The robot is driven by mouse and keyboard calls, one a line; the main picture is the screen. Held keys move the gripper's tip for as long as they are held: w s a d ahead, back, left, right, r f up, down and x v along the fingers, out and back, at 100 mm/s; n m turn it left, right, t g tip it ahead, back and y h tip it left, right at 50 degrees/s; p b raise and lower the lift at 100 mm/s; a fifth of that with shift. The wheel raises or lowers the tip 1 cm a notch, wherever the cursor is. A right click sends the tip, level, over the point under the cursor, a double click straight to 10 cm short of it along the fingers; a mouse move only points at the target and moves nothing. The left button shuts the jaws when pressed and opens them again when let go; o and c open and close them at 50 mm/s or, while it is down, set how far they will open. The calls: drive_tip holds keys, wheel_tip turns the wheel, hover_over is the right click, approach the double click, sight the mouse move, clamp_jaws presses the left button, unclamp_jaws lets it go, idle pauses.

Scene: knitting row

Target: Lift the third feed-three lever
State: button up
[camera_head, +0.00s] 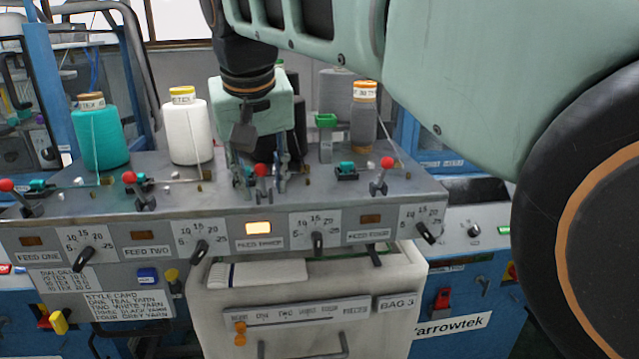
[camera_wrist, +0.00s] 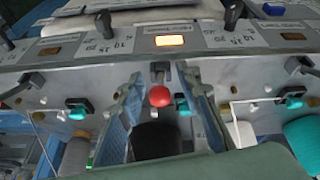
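The feed-three lever has a red ball knob (camera_head: 261,169) and stands on the machine's top, above the lit amber lamp (camera_head: 259,228) and the label FEED THREE. My gripper (camera_head: 263,182) is over this lever, pointing down. In the wrist view the red knob (camera_wrist: 159,95) lies between my two blue-grey fingers, with a gap on each side. My gripper (camera_wrist: 161,82) is open and holds nothing. The lever's grey stem (camera_wrist: 158,70) runs from the knob toward the panel's front edge.
Other red-knobbed levers stand at feed one (camera_head: 6,185), feed two (camera_head: 129,177) and feed four (camera_head: 387,162). Teal (camera_head: 100,135), white (camera_head: 187,130) and grey (camera_head: 363,120) yarn cones stand behind. Black dials (camera_head: 318,243) line the front panel.

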drive_tip(key=shift+w+f, duration=0.15)
drive_tip(key=shift+f, duration=0.15)
clamp_jaws()
idle(0.3)
